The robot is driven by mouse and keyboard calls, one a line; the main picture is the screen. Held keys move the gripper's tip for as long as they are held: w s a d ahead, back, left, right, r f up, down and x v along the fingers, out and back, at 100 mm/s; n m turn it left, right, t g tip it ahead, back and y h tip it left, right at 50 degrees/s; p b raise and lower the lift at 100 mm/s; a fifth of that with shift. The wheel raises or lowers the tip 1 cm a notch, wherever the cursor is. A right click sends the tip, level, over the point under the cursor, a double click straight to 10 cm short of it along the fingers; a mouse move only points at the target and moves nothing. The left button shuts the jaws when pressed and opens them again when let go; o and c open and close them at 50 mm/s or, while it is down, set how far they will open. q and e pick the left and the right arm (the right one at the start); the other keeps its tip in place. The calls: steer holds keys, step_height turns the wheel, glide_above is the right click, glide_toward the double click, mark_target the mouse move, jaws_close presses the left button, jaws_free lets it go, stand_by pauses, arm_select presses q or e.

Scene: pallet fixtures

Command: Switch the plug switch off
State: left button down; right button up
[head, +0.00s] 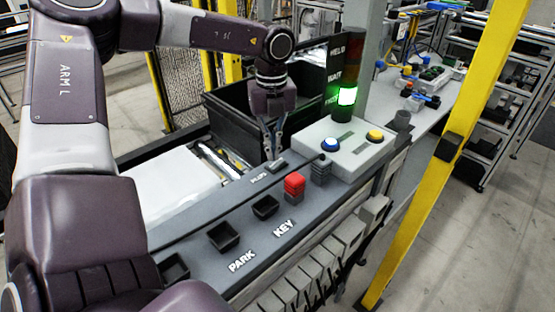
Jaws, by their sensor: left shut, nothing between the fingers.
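My left gripper (274,148) points down over the grey fixture panel with its fingers shut and empty. Right below its fingertips is a small dark part (277,165), next to a small white label that seems to read PLUG; this looks like the plug switch. Whether the fingertips touch it, and which way it is set, I cannot tell. My right gripper is not in view.
A red block (294,186) and a dark ribbed part (320,170) stand nearby on the panel. A grey box (345,148) carries blue and yellow buttons. Behind it a signal tower (351,75) glows green. A black bin (225,118) stands behind the gripper.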

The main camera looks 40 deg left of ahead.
mark_target(273, 165)
arm_select(q)
steer(key=shift+r+p, duration=0.9)
steer(key=shift+r, duration=1.6)
